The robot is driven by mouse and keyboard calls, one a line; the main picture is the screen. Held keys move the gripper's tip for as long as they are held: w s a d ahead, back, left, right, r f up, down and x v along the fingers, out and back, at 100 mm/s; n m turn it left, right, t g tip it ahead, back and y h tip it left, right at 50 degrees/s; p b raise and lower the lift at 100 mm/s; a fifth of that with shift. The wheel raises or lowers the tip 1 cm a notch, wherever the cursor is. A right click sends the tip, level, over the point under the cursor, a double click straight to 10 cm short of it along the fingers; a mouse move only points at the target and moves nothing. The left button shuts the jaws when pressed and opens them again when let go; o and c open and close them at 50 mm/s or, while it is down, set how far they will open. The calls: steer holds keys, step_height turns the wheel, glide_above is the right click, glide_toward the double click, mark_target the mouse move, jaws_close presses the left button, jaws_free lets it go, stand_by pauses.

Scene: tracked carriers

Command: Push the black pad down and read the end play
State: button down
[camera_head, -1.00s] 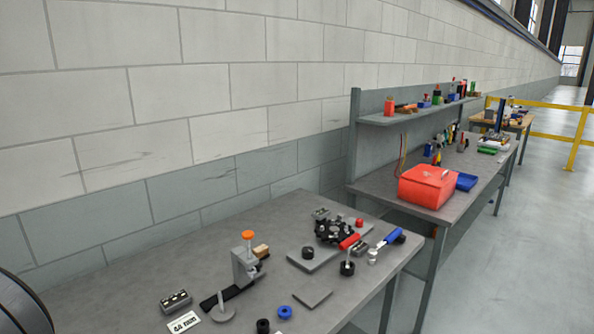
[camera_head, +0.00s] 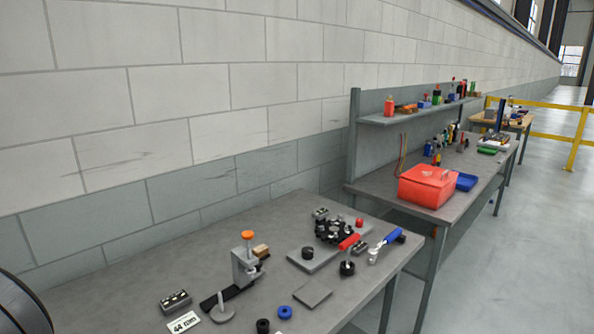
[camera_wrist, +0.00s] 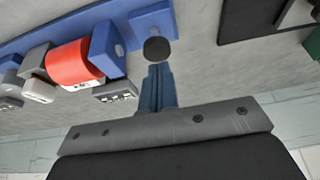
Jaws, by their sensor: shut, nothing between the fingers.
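In the wrist view, the black pad (camera_wrist: 157,49) is a small dark disc beside a blue upright block (camera_wrist: 165,25) at the end of a long blue base. My gripper (camera_wrist: 157,70) is shut and empty, its fingertips just short of the pad in the picture. I cannot tell whether they touch it. A red cylinder (camera_wrist: 74,64) lies along the base between a blue block (camera_wrist: 108,50) and grey parts. A small white-faced part (camera_wrist: 39,90) sits near it, with no legible reading. The head view does not show my gripper, and I cannot make out this pad there.
In the wrist view, a dark plate (camera_wrist: 240,20) lies at upper right and a green part (camera_wrist: 313,43) at the right edge. In the head view, the grey bench (camera_head: 130,280) holds a clamp-like stand (camera_head: 244,268), a 44 mm card (camera_head: 184,322) and several loose parts.

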steer(key=shift+f, duration=0.8)
steer(key=shift+r, duration=1.85)
stand_by(0.4)
